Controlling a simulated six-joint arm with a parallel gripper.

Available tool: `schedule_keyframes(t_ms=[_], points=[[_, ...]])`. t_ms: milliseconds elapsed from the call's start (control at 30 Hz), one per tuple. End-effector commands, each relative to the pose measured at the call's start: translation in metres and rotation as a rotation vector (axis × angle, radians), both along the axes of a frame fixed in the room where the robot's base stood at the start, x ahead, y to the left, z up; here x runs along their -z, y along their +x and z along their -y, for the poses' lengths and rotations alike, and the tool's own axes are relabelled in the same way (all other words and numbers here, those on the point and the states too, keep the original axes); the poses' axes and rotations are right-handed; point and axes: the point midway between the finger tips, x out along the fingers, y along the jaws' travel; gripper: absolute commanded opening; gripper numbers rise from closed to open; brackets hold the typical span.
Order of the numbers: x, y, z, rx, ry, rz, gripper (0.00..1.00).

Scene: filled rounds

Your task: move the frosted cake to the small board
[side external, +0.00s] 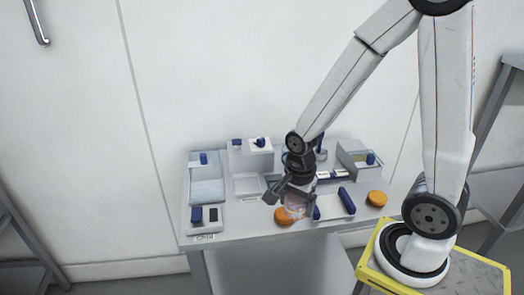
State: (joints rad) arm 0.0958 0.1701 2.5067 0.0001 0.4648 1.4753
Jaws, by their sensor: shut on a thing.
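My gripper (287,195) points down over the front middle of the table, with its dark jaws shut on a pale, pinkish, partly see-through thing (296,210). It is too small and too covered by the jaws to tell whether it is the frosted cake. An orange round (283,217) lies at the table's front edge, just below and left of the held thing. I cannot tell whether they touch. Another orange round (376,198) lies near the right end of the table. I cannot tell which piece is the small board.
The table (243,228) is crowded. A white tray with dark blue edges (334,206) lies right of my gripper. A pale blue tray (206,190) and a box with dark blocks (205,217) are at left. White boxes (250,155) stand at the back. A grey bin (352,160) stands back right.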

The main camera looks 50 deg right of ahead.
Motion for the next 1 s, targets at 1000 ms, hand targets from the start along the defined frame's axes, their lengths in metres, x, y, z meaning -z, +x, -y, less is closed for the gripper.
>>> schedule_keyframes(t_ms=[1000], points=[[0.034, -0.02, 0.171, 0.003, 0.0, 0.0, 0.64]])
